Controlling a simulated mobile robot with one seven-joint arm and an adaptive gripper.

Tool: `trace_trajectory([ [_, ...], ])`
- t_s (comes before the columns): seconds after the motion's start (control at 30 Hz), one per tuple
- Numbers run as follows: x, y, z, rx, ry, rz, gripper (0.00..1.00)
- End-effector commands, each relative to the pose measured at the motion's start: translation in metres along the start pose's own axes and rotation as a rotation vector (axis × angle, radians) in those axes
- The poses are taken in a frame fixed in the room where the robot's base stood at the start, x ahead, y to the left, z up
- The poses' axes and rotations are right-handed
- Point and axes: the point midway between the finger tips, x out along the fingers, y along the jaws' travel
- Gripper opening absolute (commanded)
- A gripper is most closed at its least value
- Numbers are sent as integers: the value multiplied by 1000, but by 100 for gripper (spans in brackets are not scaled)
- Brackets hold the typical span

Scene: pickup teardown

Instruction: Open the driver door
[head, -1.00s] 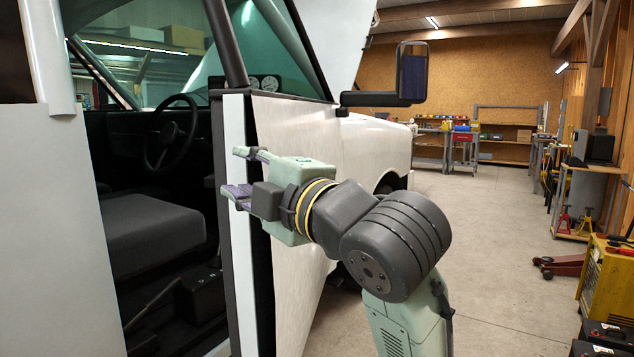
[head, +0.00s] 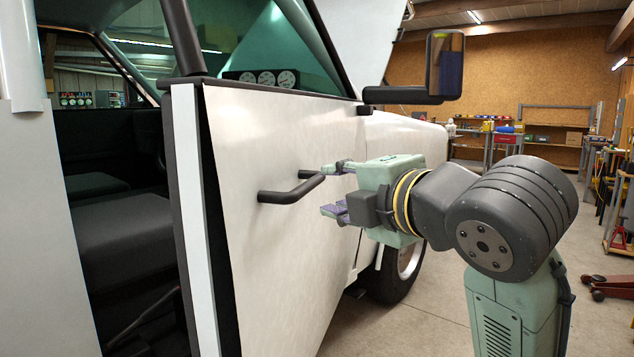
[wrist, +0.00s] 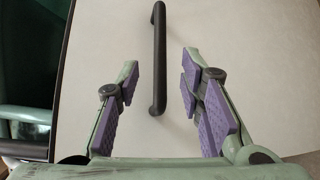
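The white driver door (head: 270,240) stands partly open, with its rear edge away from the cab opening. Its dark bar handle (head: 290,190) sticks out from the outer panel; it also shows in the wrist view (wrist: 158,60), running up between and beyond my fingertips. My gripper (head: 338,190) is open, with purple-padded fingers, just right of the handle in the head view. In the wrist view the open fingers (wrist: 158,85) straddle the lower end of the handle with gaps on both sides. I see no contact.
The cab opening shows a dark seat (head: 120,215) at left. A side mirror (head: 444,65) juts out above my arm. The front wheel (head: 400,265) is beyond the door. Concrete floor (head: 440,320) is clear to the right, with a red jack (head: 608,287) farther off.

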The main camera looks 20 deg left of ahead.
Motion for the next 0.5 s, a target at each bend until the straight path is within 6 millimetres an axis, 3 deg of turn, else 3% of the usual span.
trace_trajectory([
  [0.3, 60, 1, -1, 3, 4, -4, 35],
  [0.5, 86, 1, 0, 2, 3, -1, 35],
])
